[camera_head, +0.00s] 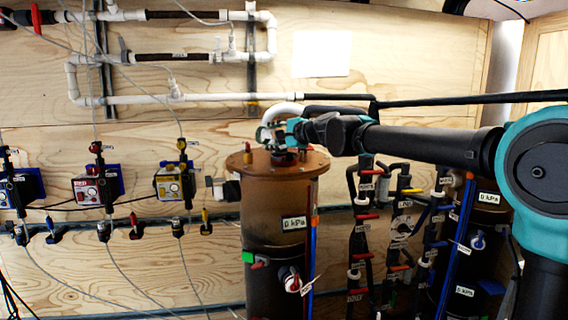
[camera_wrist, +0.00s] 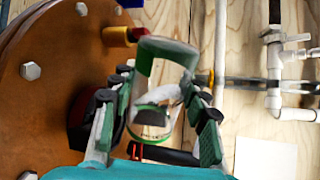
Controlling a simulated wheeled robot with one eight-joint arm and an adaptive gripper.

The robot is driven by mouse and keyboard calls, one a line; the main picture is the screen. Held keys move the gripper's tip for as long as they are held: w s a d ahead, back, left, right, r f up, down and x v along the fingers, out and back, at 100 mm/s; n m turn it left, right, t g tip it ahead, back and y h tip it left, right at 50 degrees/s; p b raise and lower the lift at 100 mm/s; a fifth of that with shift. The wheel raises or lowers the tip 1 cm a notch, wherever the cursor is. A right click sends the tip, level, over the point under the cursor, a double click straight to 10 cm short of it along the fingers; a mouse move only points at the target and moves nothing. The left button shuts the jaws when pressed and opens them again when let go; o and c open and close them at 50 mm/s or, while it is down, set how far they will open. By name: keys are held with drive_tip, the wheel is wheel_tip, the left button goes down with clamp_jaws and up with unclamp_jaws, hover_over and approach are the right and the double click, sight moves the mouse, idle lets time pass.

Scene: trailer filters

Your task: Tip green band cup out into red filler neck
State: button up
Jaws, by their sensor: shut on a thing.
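My gripper (camera_head: 272,133) is above the lid of the brown tank, near its middle. In the wrist view my gripper (camera_wrist: 160,118) is shut on a cup with a green band (camera_wrist: 167,48). The cup is see-through, with a pale grey patch showing in it; whether this is its contents I cannot tell. The cup looks tilted, but its exact angle is unclear. The red filler neck (camera_head: 287,157) stands on the tank lid just below my gripper. In the wrist view the red neck (camera_wrist: 76,112) is left of the cup, partly hidden by a finger.
The tank lid (camera_head: 309,163) has bolts around its rim. A red and yellow fitting (camera_wrist: 122,36) stands near the lid's edge. White pipes (camera_head: 200,99) run along the wooden wall behind. Labelled pipes with valves (camera_head: 366,200) stand right of the tank.

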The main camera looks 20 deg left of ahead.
sight(276, 130)
drive_tip(key=shift+w+d+r+m+g+y+p, duration=0.25)
drive_tip(key=shift+w+r+m, duration=0.3)
drive_tip(key=shift+m, duration=0.6)
drive_tip(key=shift+w+d+r+m+g+y+p, duration=0.2)
drive_tip(key=shift+w+d+r+m+y, duration=0.3)
drive_tip(key=shift+m, duration=0.65)
idle(2.0)
drive_tip(key=shift+a+f, duration=0.15)
idle(0.6)
